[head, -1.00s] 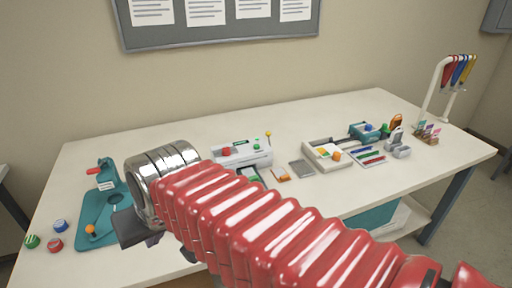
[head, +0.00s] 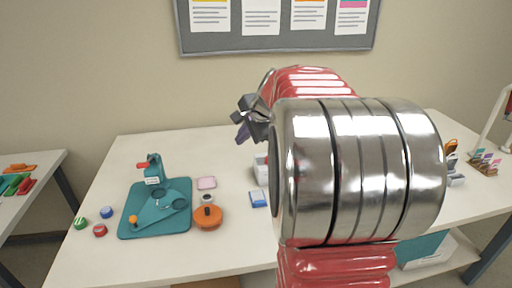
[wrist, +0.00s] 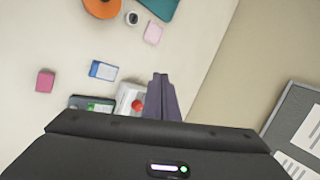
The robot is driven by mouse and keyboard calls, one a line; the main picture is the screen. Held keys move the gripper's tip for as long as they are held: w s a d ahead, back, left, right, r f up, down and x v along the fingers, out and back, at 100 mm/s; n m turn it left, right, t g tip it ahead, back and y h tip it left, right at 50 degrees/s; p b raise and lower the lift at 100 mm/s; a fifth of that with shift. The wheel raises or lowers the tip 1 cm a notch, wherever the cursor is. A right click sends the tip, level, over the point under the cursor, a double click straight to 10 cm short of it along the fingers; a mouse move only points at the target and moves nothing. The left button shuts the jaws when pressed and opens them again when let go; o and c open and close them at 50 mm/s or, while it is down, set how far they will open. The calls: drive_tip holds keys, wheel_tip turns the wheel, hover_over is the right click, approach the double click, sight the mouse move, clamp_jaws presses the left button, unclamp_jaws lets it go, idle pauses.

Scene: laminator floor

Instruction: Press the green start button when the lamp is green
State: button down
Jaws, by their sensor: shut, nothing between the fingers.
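The white laminator (wrist: 126,97) with a red button (wrist: 138,106) is partly hidden behind the fingers in the wrist view. Only a sliver of the laminator (head: 261,165) shows in the head view, beside my arm.
A teal stand (head: 155,213), an orange round container (head: 208,217), a pink block (head: 207,183) and a blue-and-white box (head: 258,198) are on the table's left half. Small coloured caps (head: 100,230) lie near its left edge. A noticeboard (head: 270,42) hangs behind.

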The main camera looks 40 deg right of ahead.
drive_tip(key=s+d+f+m, duration=0.1)
drive_tip(key=d+f+m, duration=0.1)
drive_tip(key=d, duration=0.7)
drive_tip(key=s+d+f+m+h, duration=0.1)
drive_tip(key=d+f+m, duration=0.1)
drive_tip(key=d+m, duration=0.3)
drive_tip(key=d+f+m+t+h, duration=0.1)
drive_tip(key=d+f+m, duration=0.1)
drive_tip(key=d, duration=1.2)
drive_tip(key=shift+s+f+m, duration=0.15)
drive_tip(key=shift+s+m, duration=0.25)
drive_tip(key=shift+m, duration=0.5)
drive_tip(key=shift+a+f, duration=0.1)
drive_tip(key=shift+f, duration=4.35)
